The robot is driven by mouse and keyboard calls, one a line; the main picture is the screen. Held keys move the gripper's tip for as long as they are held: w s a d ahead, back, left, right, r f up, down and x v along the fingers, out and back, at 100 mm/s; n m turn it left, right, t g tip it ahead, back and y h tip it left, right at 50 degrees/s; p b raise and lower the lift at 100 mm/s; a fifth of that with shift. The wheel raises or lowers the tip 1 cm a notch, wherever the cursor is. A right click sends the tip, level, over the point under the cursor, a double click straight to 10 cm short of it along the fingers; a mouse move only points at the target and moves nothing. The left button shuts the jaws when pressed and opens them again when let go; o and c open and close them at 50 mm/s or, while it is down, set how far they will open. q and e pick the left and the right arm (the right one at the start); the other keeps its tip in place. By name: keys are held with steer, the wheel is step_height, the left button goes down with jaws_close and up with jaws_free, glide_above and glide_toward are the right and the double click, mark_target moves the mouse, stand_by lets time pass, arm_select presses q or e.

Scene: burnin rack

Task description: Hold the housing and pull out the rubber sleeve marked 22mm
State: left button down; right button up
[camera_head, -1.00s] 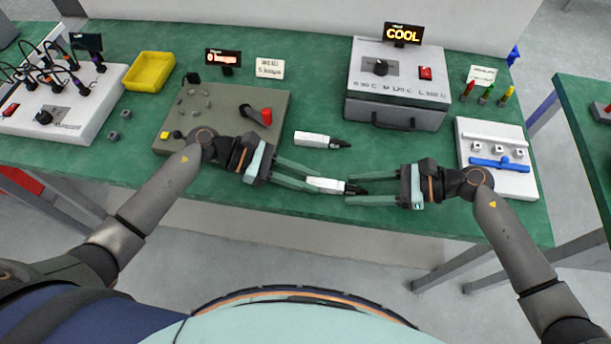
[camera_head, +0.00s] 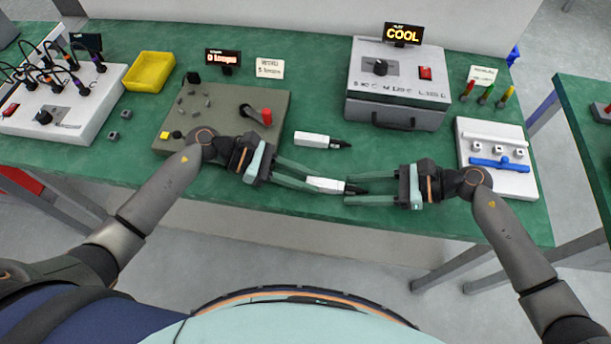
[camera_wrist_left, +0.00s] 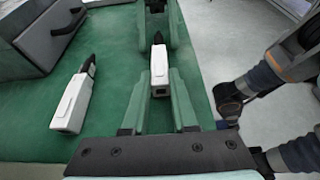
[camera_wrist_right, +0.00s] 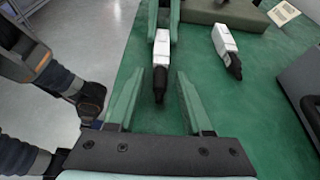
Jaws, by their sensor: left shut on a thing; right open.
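A white housing (camera_head: 326,185) with a black sleeve (camera_head: 357,190) on its right end is held between the fingers of my left gripper (camera_head: 322,184), which is shut on it. In the left wrist view the housing (camera_wrist_left: 159,68) lies between the fingers, with its sleeve (camera_wrist_left: 157,38) pointing away. My right gripper (camera_head: 346,193) is open, facing the left one. In the right wrist view the sleeve (camera_wrist_right: 159,85) lies between the open right fingers with gaps on both sides. Any size marking on the sleeve is too small to read.
A second white housing with a black end (camera_head: 322,140) lies just behind on the green bench. A grey panel with a red lever (camera_head: 267,116) stands left, a grey box (camera_head: 395,112) behind right, and a white board with a blue bar (camera_head: 500,163) at the right.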

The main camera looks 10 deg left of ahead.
jaws_close()
stand_by(0.4)
stand_by(1.0)
steer(key=shift+d, duration=0.15)
steer(key=shift+d, duration=2.85)
